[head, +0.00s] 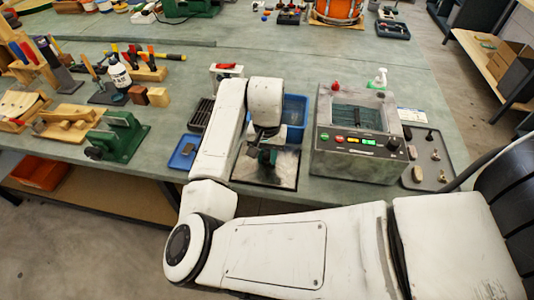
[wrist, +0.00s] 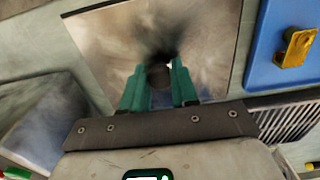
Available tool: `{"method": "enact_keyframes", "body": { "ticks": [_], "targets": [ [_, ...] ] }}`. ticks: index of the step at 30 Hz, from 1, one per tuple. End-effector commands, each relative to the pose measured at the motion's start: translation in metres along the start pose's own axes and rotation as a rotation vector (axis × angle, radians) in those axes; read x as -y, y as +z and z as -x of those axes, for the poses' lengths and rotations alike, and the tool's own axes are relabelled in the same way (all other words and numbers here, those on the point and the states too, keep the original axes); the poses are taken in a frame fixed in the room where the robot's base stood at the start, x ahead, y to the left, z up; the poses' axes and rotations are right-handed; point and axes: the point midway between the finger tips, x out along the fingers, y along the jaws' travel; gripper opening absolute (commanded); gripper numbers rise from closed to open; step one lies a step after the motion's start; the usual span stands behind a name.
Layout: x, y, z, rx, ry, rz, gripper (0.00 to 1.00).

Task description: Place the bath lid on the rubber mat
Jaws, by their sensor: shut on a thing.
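The bath lid (head: 285,172) is a square, shiny metal plate near the bench's front edge, left of the grey bath (head: 346,152). It also shows in the wrist view (wrist: 108,38), with a dark smudge-like reflection near its middle. My gripper (head: 266,157) points down over the lid. In the wrist view, its green fingers (wrist: 160,82) are shut on a small round dark knob at the lid's middle. I cannot tell whether the lid rests on the surface or is slightly raised. The bath's top is open and dark inside. I cannot make out the rubber mat for certain.
A blue bin (head: 294,112) stands behind my gripper. A small blue tray (head: 177,163) and a black rack (head: 201,115) lie to the left. A grey tray (head: 421,184) with several small items is right of the bath. A green vise-like tool (head: 120,138) stands further left.

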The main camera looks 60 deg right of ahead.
Motion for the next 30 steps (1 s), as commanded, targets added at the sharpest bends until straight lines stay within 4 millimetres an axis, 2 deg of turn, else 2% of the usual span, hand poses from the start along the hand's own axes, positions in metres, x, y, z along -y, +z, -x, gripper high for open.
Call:
{"method": "enact_keyframes", "body": {
  "ticks": [6,7,14,24,30],
  "targets": [
    [0.000,0.000,-0.003,-0.001,0.000,0.000,0.00],
    [0.000,0.000,-0.003,0.000,0.000,0.000,0.30],
    [0.000,0.000,-0.002,0.000,0.000,0.000,0.53],
    [0.000,0.000,0.003,-0.001,-0.001,0.000,0.54],
    [0.000,-0.001,0.031,-0.004,-0.003,-0.002,0.54]
  ]
}}
